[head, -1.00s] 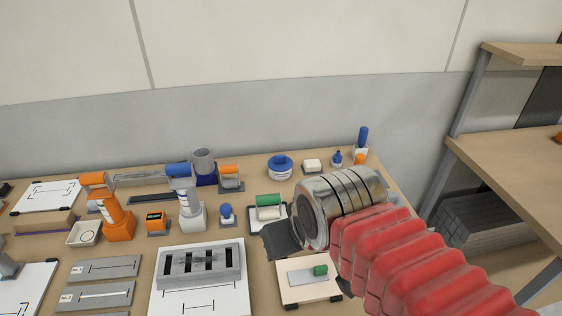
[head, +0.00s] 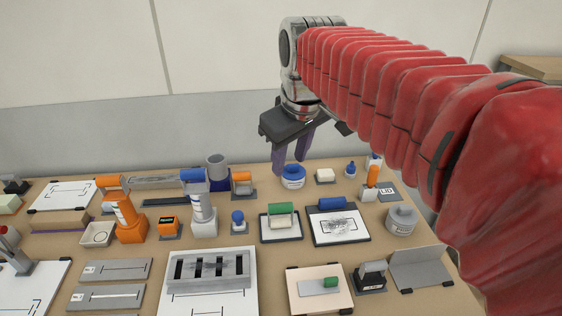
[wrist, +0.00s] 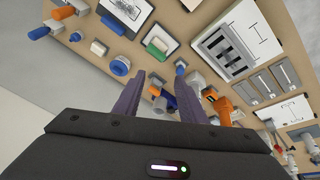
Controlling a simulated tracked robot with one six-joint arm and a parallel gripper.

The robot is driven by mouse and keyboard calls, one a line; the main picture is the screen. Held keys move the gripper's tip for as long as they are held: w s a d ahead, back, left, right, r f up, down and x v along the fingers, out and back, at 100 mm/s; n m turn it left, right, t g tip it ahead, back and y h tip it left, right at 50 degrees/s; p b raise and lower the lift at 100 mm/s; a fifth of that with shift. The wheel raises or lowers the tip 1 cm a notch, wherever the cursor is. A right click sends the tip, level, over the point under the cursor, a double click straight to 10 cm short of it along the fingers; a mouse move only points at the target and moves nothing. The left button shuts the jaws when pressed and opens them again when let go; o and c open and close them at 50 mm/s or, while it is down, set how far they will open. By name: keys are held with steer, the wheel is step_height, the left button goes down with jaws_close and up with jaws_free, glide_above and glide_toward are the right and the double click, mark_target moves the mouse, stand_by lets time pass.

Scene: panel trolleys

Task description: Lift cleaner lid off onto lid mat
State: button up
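A round blue lid (head: 293,170) sits on a small pot with a pale band (head: 292,183) near the back of the bench. I take it as the cleaner; its label is unreadable. It also shows in the wrist view (wrist: 120,66), beside one finger. A grey mat marked LID (head: 388,191) lies to the right, partly behind an orange-topped item. My gripper (head: 291,163) points down with its two purple fingers apart, just above or behind the blue lid; I cannot tell the exact gap.
A white block (head: 325,176) and a small blue bottle (head: 350,169) stand right of the pot. The bench is crowded.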

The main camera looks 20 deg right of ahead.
steer(key=w+d+r+n+g, duration=0.1)
steer(key=w+n, duration=0.1)
steer(key=w, duration=0.4)
steer(key=w+d+r+n, duration=0.1)
steer(key=w+d+r, duration=0.1)
steer(key=w, duration=0.4)
steer(key=n+g, duration=0.3)
steer(key=n, duration=0.6)
glide_above(293, 164)
step_height(293, 164, down, 14)
steer(key=shift+f, duration=0.25)
steer(key=shift+a+f, duration=0.1)
steer(key=shift+f, duration=0.1)
steer(key=shift+s+f, duration=0.1)
steer(key=shift+f, duration=3.8)
steer(key=shift+f+m, duration=0.15)
steer(key=shift+m, duration=0.15)
